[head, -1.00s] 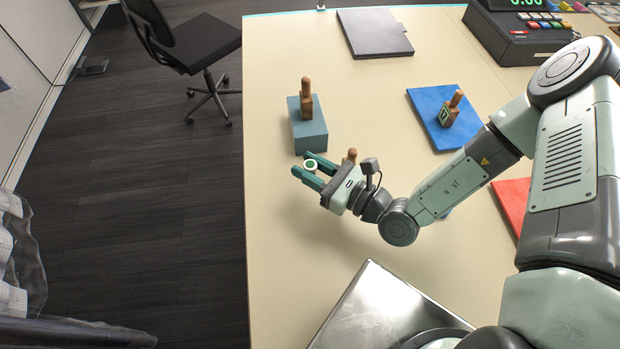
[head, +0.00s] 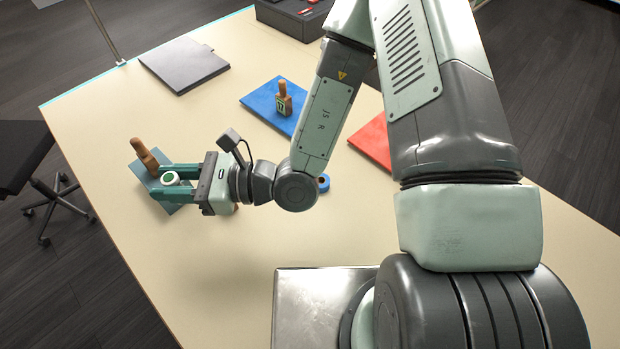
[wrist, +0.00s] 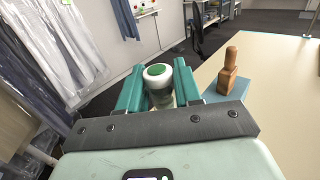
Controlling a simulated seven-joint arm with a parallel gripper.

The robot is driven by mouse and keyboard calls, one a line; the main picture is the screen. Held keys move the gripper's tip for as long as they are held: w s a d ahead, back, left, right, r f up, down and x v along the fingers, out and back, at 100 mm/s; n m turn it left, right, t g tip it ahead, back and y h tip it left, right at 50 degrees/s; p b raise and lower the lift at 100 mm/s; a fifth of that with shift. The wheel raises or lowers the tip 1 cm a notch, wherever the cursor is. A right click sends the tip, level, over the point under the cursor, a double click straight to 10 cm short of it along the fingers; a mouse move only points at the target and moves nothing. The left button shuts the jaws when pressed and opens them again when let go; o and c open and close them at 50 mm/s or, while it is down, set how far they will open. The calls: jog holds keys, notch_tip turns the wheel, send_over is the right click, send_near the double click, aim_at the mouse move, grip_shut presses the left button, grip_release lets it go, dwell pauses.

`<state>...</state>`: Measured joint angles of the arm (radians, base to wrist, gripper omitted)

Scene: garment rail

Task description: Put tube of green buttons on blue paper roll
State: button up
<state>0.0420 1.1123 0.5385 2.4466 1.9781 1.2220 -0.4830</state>
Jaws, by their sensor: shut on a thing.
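The tube of green buttons (head: 171,178) has a white rim and a green disc on top. My gripper (head: 158,181) is shut on it, with one teal finger on each side. The tube also shows in the wrist view (wrist: 158,74), upright between the fingers, its clear lower body partly hidden by the gripper. In the head view the gripper is over or beside the teal block at the table's left. A blue ring-shaped roll (head: 324,183), which looks like the blue paper roll, is on the table to the right, partly hidden behind my arm.
A wooden stamp (head: 144,153) stands on the teal block (head: 182,162) close to my fingers. Another stamp (head: 284,99) stands on a blue pad (head: 258,101). A red pad (head: 371,142) lies right of it. A dark flat folder (head: 183,65) lies at the back. The table's middle is mostly clear.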

jog(key=w+d+m+t+h, duration=0.35)
jog(key=w+d+t, duration=0.3)
jog(key=d, duration=0.65)
jog(key=w+d+m+t+h, duration=0.2)
jog(key=w+d+m+t, duration=0.5)
jog(key=d, duration=0.6)
jog(key=shift+n+g, duration=0.55)
jog(key=shift+n, duration=0.3)
jog(key=f, duration=1.5)
jog(key=shift+w+a, duration=0.2)
jog(key=shift+w, duration=0.1)
jog(key=o, duration=1)
jog(key=shift+f, duration=0.15)
